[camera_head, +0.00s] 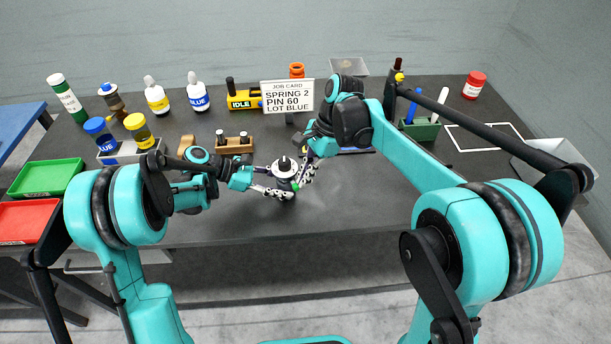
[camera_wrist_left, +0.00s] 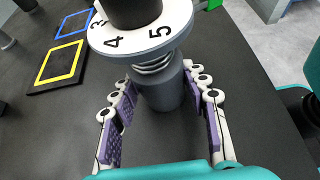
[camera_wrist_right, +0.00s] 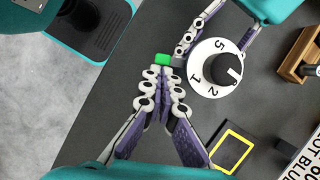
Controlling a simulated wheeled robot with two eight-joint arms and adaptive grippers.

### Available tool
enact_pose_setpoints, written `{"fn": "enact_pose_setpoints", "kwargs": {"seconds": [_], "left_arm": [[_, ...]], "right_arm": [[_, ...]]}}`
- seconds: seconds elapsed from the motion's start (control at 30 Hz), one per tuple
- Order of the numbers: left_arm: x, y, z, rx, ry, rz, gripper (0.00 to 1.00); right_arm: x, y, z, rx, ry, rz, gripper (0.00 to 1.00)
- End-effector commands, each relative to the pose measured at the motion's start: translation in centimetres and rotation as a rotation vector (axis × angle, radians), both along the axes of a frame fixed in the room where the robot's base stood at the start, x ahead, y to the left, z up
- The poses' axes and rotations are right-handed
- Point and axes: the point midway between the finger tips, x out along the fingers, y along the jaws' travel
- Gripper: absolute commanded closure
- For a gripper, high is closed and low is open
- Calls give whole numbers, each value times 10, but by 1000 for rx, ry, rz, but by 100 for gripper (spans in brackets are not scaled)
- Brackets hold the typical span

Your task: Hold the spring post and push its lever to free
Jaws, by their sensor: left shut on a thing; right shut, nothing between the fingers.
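The spring post (camera_head: 285,168) stands upright on the dark table, with a white numbered dial and a black knob on top. In the left wrist view its grey body (camera_wrist_left: 162,92) and a coil under the dial show. My left gripper (camera_wrist_left: 163,80) is shut on the body, one finger on each side. In the right wrist view the dial (camera_wrist_right: 207,84) shows from above and the lever's green tip (camera_wrist_right: 163,59) sticks out beside it. My right gripper (camera_wrist_right: 163,75) is shut and empty, its fingertips right at the green tip; whether they touch I cannot tell.
A job card (camera_head: 287,96) reading SPRING 2, PIN 60, LOT BLUE stands behind the post. A wooden block (camera_head: 232,146) with pegs is to the left. A yellow-outlined square (camera_wrist_right: 231,148) lies near the post. The table front is clear.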

Motion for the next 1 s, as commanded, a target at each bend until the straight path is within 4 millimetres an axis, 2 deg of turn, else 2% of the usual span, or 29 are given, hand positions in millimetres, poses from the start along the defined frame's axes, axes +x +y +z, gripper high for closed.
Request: {"fn": "enact_pose_setpoints", "kwargs": {"seconds": [0.47, 1.0], "left_arm": [[0, 0, -1, 1, 0, -1, 100], [0, 0, 0, 1, 0, -1, 100]], "right_arm": [[-6, 7, 0, 0, -1, -122, 100], [-20, 35, 0, 2, -2, -576, 100]]}}
